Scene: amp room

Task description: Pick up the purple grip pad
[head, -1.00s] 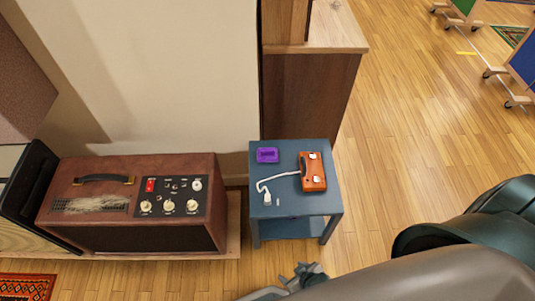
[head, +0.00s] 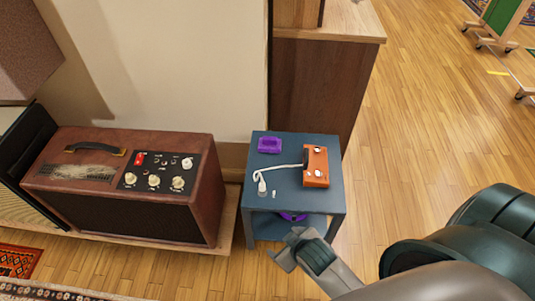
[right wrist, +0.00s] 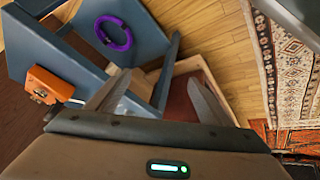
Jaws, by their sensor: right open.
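The purple grip pad (head: 269,145) lies flat on the back left part of the small blue-grey table's top (head: 290,180). It is not visible in the right wrist view. My right gripper (head: 284,247) is open and empty. It is in front of the table, lower in the picture than the pad and well apart from it. In the right wrist view its two fingers (right wrist: 160,85) are spread, with the table to their upper left. My left gripper is not in view.
An orange box (head: 315,166) with a white cable and plug (head: 262,184) sits right of the pad. A purple ring (head: 292,216) lies on the lower shelf. A brown amplifier (head: 125,185) stands left; a wooden cabinet (head: 322,85) stands behind.

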